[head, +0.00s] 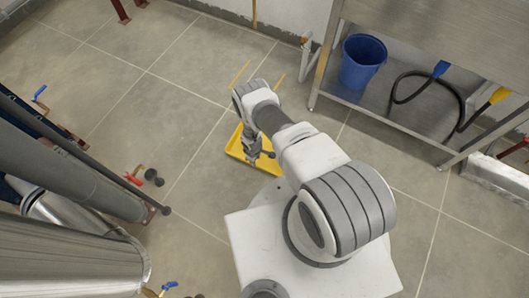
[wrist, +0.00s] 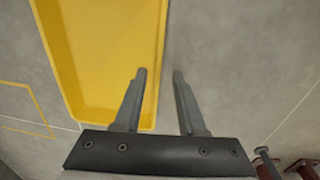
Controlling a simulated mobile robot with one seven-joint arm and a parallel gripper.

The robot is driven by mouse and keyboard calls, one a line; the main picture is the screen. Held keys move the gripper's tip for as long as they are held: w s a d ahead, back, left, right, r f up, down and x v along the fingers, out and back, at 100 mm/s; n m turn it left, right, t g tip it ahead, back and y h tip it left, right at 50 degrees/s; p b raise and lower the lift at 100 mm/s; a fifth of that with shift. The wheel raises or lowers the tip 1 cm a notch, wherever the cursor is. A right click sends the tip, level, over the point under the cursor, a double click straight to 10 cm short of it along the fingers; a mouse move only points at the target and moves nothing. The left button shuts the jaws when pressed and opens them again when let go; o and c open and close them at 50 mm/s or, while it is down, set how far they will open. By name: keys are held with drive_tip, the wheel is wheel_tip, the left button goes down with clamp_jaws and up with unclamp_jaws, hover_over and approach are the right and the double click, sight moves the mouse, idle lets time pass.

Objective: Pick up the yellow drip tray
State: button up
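The yellow drip tray (head: 234,146) lies on the floor in the head view, partly hidden behind my arm and gripper (head: 256,158). In the wrist view the tray (wrist: 105,50) fills the upper left, shallow with a raised rim. My gripper (wrist: 159,74) is open, with its two fingers apart and nothing held. In the wrist view the left finger overlaps the tray's inside and the right finger is over bare floor. The tray's right rim runs between them in the picture. I cannot tell the height of the fingertips above the rim.
A steel table (head: 440,35) stands at the right, with a blue bucket (head: 362,62) and a black hose (head: 428,77) on its lower shelf. Large pipes (head: 65,255) with valves are at the left. Tiled floor around the tray is mostly clear.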

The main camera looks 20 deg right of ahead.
drive_tip(key=shift+w+f+b, duration=0.2)
drive_tip(key=shift+f+b, duration=0.45)
drive_tip(key=shift+f, duration=0.45)
drive_tip(key=shift+w+f+b, duration=0.2)
drive_tip(key=shift+f+b, duration=0.4)
drive_tip(key=shift+f, duration=0.45)
drive_tip(key=shift+w+f+b, duration=0.2)
drive_tip(key=shift+f+b, duration=0.45)
drive_tip(key=shift+f, duration=0.45)
clamp_jaws()
